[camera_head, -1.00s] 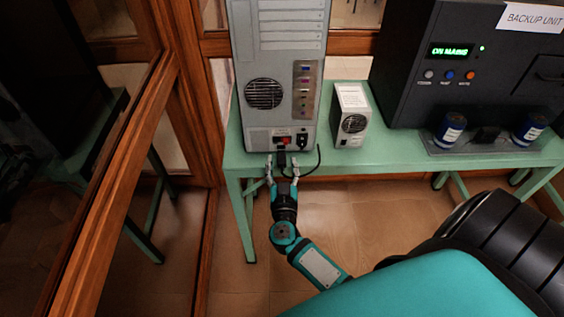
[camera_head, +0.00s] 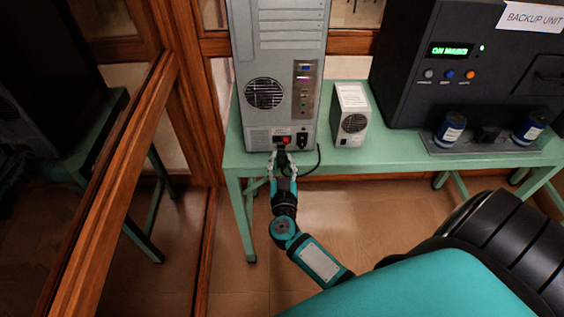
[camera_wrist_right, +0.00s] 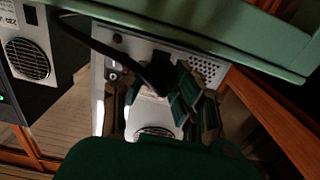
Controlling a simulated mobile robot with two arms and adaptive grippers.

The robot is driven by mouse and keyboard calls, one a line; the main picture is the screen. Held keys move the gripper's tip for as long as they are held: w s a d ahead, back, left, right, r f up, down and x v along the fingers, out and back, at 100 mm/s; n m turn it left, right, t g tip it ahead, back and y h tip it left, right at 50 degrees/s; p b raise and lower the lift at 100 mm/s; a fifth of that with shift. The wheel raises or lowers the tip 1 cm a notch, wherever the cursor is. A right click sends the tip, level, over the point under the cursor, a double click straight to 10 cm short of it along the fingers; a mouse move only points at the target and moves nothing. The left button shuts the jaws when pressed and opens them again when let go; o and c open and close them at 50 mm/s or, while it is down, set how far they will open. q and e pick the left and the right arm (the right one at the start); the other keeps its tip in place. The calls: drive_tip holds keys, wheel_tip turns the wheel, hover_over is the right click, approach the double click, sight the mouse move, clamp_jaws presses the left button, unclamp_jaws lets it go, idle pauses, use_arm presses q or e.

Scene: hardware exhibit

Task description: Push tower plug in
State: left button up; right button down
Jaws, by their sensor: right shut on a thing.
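The grey computer tower (camera_head: 250,120) stands upright on the green table with its back panel facing me. A red switch (camera_head: 285,141) and a dark socket (camera_head: 302,140) show low on that panel. The black plug (camera_head: 281,157) is at the tower's lower edge, between the fingers of my right gripper (camera_head: 282,166), which is shut on it. In the wrist view the plug (camera_wrist_right: 156,72) shows with its black cable, partly hidden by the fingers. I cannot tell how deep it sits in any socket. My left gripper is not in view.
A small grey box with a fan (camera_head: 352,118) stands right of the tower on the green table (camera_head: 390,158). A black backup unit (camera_head: 440,90) with blue cylinders (camera_head: 450,128) is farther right. The black cable (camera_head: 318,158) loops beside the plug. Wooden frames (camera_head: 140,140) stand at left.

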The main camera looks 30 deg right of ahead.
sight(282, 154)
drive_tip(key=shift+w+d+r, duration=0.1)
drive_tip(key=shift+w+d, duration=0.1)
drive_tip(key=shift+w, duration=0.1)
drive_tip(key=p+x, duration=0.1)
drive_tip(key=x, duration=0.1)
drive_tip(key=shift+w+d, duration=0.15)
drive_tip(key=shift+w, duration=0.15)
drive_tip(key=c, duration=1.5)
unclamp_jaws()
drive_tip(key=o, duration=0.4)
drive_tip(key=shift+w, duration=0.1)
drive_tip(key=v, duration=1.2)
drive_tip(key=shift+d, duration=0.1)
